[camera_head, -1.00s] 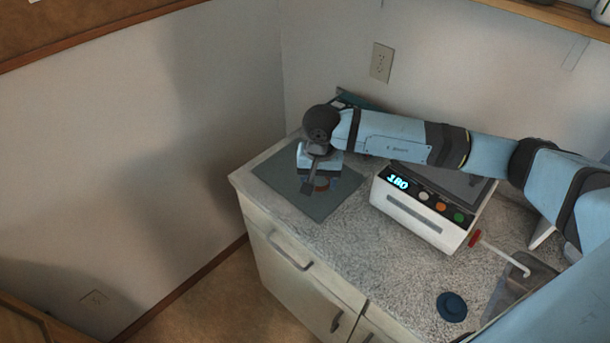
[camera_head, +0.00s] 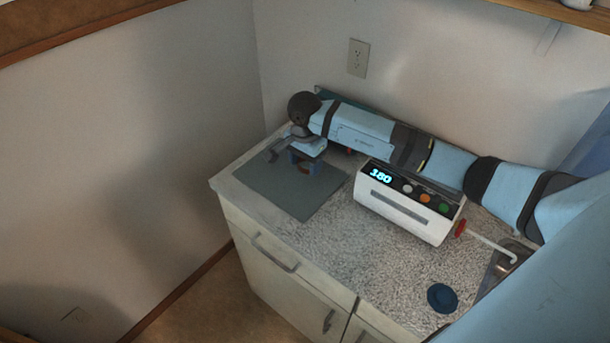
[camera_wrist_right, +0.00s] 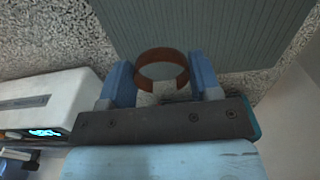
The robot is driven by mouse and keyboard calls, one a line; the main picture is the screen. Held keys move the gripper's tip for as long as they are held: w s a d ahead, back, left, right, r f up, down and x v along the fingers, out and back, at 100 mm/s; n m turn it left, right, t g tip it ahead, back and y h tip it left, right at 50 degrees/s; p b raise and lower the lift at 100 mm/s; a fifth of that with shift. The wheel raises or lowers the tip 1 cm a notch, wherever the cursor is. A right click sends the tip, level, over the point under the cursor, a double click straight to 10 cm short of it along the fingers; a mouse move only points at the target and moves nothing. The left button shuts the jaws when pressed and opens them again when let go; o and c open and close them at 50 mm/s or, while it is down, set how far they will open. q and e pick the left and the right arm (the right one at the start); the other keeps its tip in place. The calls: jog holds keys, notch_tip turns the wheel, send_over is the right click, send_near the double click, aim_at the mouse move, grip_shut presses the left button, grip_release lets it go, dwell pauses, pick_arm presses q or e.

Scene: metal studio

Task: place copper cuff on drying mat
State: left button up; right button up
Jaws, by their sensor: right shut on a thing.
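The copper cuff (camera_wrist_right: 163,66) is a reddish-brown ring between the two blue fingers of my right gripper (camera_wrist_right: 162,82) in the right wrist view. That gripper is shut on it. In the head view my right gripper (camera_head: 304,163) hangs over the back part of the grey-green drying mat (camera_head: 285,193), and the cuff (camera_head: 315,168) shows only as a small brown patch. The mat (camera_wrist_right: 215,35) lies flat and ribbed beyond the cuff in the wrist view. I cannot tell whether the cuff touches it. My left gripper is not in view.
A white device (camera_head: 402,212) with a lit 180 display stands right of the mat, close to my right arm. A dark blue round object (camera_head: 442,298) lies on the speckled counter (camera_head: 335,240). The mat's front part is bare. Walls stand behind and left.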

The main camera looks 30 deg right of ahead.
aim_at(305, 185)
notch_tip(305, 185, down, 6)
jog(key=shift+r+p, duration=0.1)
jog(key=shift+p, duration=0.25)
jog(key=shift+f, duration=0.2)
jog(key=shift+f+b, duration=0.2)
jog(key=shift+b, duration=0.1)
jog(key=o, duration=0.9)
jog(key=shift+r, duration=0.2)
